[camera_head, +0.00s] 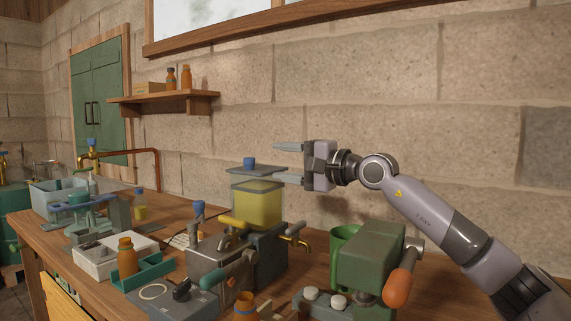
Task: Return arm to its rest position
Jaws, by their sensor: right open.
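My right gripper (290,163) is open and empty. It points left, with one fingertip above the other. It is in the air, right of the grey lid with a blue knob (249,163) on top of the still's yellow tank (257,204). The lower fingertip is near the lid's right edge; I cannot tell whether they touch. My right arm (432,217) reaches in from the lower right corner, in front of the block wall. My left gripper is not in view.
On the wooden bench (62,240), a green machine with an orange handle (371,260) stands below my right arm. A brass tap (294,240) sticks out beside the tank.

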